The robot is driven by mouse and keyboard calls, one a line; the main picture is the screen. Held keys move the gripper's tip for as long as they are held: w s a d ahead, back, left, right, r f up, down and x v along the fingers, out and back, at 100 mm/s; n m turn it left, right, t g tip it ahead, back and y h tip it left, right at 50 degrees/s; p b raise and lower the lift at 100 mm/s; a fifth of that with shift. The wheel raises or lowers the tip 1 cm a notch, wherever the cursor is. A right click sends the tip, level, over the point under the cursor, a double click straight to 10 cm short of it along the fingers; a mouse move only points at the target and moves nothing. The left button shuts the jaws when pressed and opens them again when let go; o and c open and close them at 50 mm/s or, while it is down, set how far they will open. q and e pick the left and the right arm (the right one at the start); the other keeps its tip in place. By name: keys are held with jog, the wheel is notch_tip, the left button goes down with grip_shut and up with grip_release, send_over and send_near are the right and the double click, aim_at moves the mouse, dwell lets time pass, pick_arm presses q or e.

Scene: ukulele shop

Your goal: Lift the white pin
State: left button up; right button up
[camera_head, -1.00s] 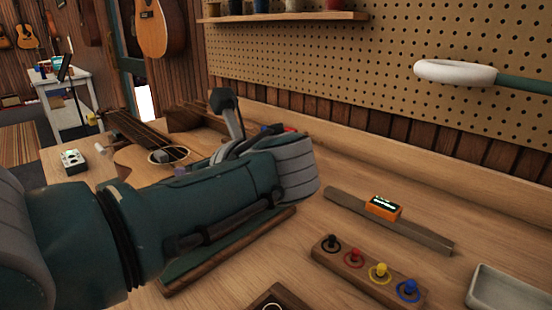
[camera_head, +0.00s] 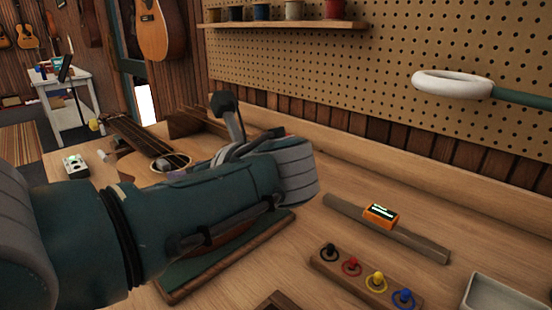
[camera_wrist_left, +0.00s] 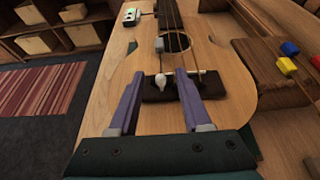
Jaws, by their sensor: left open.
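In the left wrist view a white pin (camera_wrist_left: 160,82) stands at the dark bridge (camera_wrist_left: 210,84) of a wooden ukulele (camera_wrist_left: 108,72), between my left gripper's fingertips (camera_wrist_left: 160,74). The purple fingers are apart, one on each side of the pin. I cannot tell whether either finger touches it. A small grey block (camera_wrist_left: 159,45) is by the strings near the sound hole. In the head view my left arm covers much of the ukulele, and its neck (camera_head: 130,132) points to the back left. The pin cannot be made out there. My right gripper is out of view.
Right of my arm are a strip with an orange device (camera_head: 381,215), a wooden block with coloured pegs (camera_head: 340,268) and a pale tray (camera_head: 505,292). A green mat (camera_head: 190,283) lies below my arm. A white ring (camera_head: 440,84) juts before the pegboard. Bench between is clear.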

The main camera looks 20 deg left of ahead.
pick_arm(q)
jog(key=p+v, duration=0.1)
jog(key=v, duration=0.9)
jog(key=shift+s+a, duration=0.1)
